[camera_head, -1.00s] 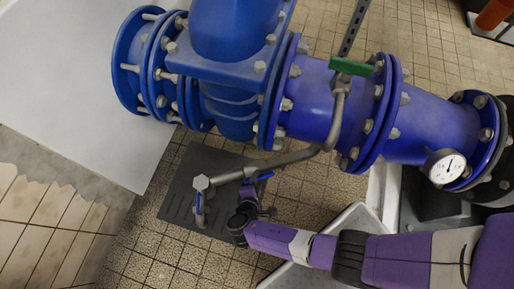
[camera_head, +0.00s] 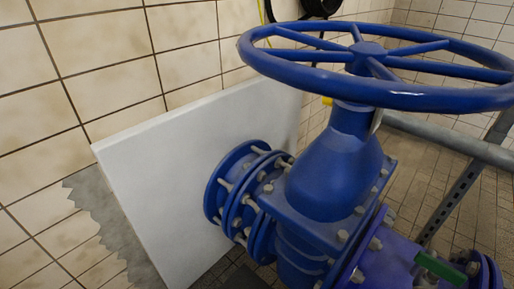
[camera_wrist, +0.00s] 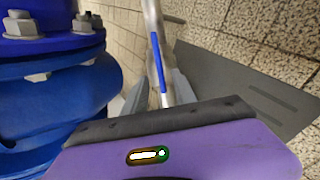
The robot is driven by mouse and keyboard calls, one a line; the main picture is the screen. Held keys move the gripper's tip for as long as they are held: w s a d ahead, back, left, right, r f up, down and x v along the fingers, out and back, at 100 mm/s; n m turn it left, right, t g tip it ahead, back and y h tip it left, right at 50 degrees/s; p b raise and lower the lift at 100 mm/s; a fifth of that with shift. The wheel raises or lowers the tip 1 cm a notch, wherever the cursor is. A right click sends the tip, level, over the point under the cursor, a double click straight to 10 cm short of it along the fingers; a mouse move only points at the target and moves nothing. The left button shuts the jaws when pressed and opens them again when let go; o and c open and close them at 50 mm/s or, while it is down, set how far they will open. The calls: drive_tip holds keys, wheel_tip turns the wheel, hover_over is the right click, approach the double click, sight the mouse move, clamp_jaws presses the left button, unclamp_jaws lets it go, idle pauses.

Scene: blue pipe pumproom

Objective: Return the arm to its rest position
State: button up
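My gripper (camera_wrist: 157,88) shows in the wrist view beyond its purple housing, with grey fingers apart on either side of a thin metal pipe. A blue lever (camera_wrist: 158,62) lies along this pipe, between the fingers in the picture. I see no clear contact between fingers and lever. My arm and gripper are out of the head view now.
In the head view, a blue valve body (camera_head: 335,165) with a large blue handwheel (camera_head: 380,75) stands before a white panel (camera_head: 165,165). A green lever (camera_head: 440,268) is at lower right. In the wrist view, blue flanged pipework (camera_wrist: 50,95) is close at left; a dark floor plate (camera_wrist: 235,85) lies at right.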

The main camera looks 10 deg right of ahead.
drive_tip(key=w+a+t+y, duration=0.1)
drive_tip(key=w+a+y, duration=0.2)
drive_tip(key=a+y, duration=0.55)
drive_tip(key=s+a+r+m+t+y, duration=0.1)
drive_tip(key=s+a+r+m+y, duration=0.15)
drive_tip(key=a+r, duration=0.35)
drive_tip(key=s+d+r+m+t, duration=0.2)
drive_tip(key=s+d+r, duration=0.15)
drive_tip(key=r, duration=0.55)
drive_tip(key=s+d+r+m+t, duration=0.25)
drive_tip(key=d+r, duration=0.25)
drive_tip(key=r, duration=0.4)
drive_tip(key=s+d+r+m+t, duration=0.2)
drive_tip(key=s+d+r+m, duration=0.15)
drive_tip(key=r, duration=0.55)
drive_tip(key=s+d+r+m+h, duration=0.2)
drive_tip(key=s+d+r+h, duration=0.1)
drive_tip(key=s+d+r, duration=0.5)
wheel_tip(320, 180, up, 25)
drive_tip(key=p, duration=2.4)
drive_tip(key=shift+w+d+f+p, duration=0.15)
drive_tip(key=shift+p, duration=0.2)
